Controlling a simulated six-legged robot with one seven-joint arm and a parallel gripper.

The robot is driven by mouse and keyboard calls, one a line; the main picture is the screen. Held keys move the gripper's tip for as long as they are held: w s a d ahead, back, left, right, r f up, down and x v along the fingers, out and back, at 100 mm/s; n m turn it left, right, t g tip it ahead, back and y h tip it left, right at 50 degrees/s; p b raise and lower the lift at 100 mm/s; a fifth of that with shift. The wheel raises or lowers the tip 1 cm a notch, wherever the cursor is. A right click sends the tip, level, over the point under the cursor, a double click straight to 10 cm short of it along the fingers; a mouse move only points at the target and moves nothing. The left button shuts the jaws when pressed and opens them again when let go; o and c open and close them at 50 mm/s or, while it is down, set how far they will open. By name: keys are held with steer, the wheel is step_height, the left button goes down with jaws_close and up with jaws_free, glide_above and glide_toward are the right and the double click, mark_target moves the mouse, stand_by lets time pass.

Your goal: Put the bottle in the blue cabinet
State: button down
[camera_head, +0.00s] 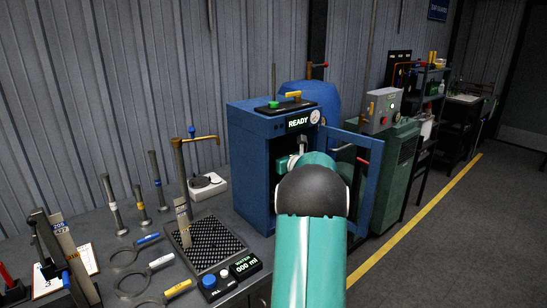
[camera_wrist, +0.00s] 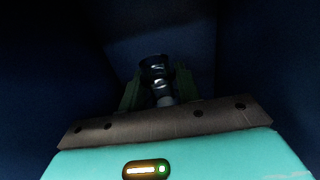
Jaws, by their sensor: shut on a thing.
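The blue cabinet (camera_head: 254,160) stands on the right end of the bench, with its door (camera_head: 370,180) swung open to the right. A lit READY sign and a gauge are at its top. My gripper (camera_wrist: 157,88) reaches into the cabinet's dark opening. It is shut on the bottle (camera_wrist: 154,68), a dark glossy thing between the two fingers in the wrist view. In the head view my arm hides most of the opening and the lower part of the inside. Whether the bottle touches the cabinet floor cannot be told.
On the bench to the left are a tap over a black grate (camera_head: 211,243), a water meter (camera_head: 243,267), several ring clamps and upright rods. A green machine (camera_head: 395,160) stands right of the open door. The floor beyond the yellow line (camera_head: 420,215) is clear.

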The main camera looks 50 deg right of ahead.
steer(key=shift+f, duration=0.5)
steer(key=c, duration=1)
jaws_free()
steer(key=shift+f, duration=0.1)
steer(key=shift+s+r, duration=0.1)
steer(key=shift+r, duration=0.1)
steer(key=v, duration=1.2)
